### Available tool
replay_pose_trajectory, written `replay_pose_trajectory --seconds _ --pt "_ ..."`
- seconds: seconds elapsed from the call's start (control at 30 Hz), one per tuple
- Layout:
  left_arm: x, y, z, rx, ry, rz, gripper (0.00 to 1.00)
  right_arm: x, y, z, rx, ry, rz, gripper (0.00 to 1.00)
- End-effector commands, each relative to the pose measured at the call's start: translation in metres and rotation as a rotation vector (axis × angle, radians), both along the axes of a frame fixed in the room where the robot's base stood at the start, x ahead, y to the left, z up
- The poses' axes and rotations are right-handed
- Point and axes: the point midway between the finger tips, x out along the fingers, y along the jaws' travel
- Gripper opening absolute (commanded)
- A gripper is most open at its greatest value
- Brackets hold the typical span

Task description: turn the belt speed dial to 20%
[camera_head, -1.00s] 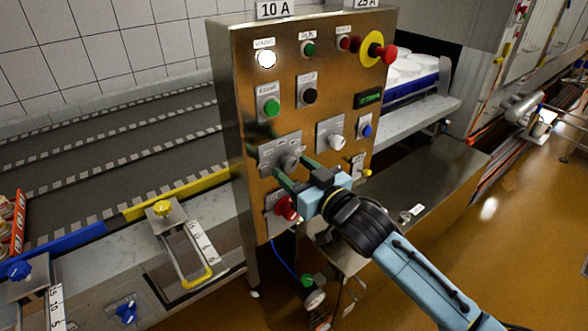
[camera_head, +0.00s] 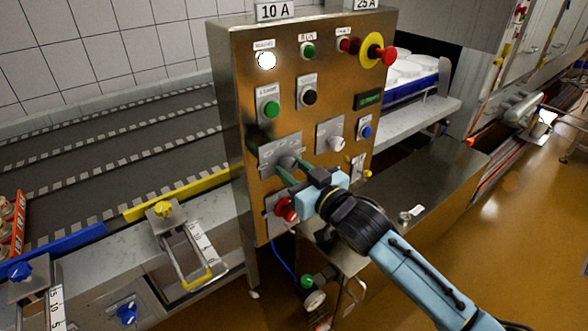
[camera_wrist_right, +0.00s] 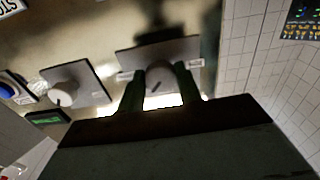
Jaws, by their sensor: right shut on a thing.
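The control panel (camera_head: 232,110) stands upright and carries several dials and buttons. A grey dial (camera_head: 287,161) on a metal plate sits at mid-height on the panel; the plates' small print is too blurred to read. My right gripper (camera_head: 284,172) is at this dial, its green fingers on either side of the knob. In the right wrist view the dial (camera_wrist_right: 158,80) shows between the fingertips, with a dark pointer line slanting on its face. The right gripper is shut on the dial. A second, paler dial (camera_head: 335,143) is to its right. My left gripper is not in view.
A red knob (camera_head: 286,209) sits just below the right gripper. A yellow-ringed red emergency button (camera_head: 377,49) juts out at the upper right. A small green display (camera_head: 368,99) is on the panel. The conveyor belt (camera_head: 110,140) runs to the left.

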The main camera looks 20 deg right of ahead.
Motion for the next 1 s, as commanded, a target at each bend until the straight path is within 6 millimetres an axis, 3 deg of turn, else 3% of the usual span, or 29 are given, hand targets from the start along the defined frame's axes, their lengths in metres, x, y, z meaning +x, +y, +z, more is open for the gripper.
replay_pose_trajectory --seconds 0.27,1.0 --pt "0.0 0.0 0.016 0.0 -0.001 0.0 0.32 0.0 0.0 0.003 -0.14 -0.05 0.0 0.11" --pt "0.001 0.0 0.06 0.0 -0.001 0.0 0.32 0.001 -0.001 0.003 -0.794 -0.29 0.001 0.11"
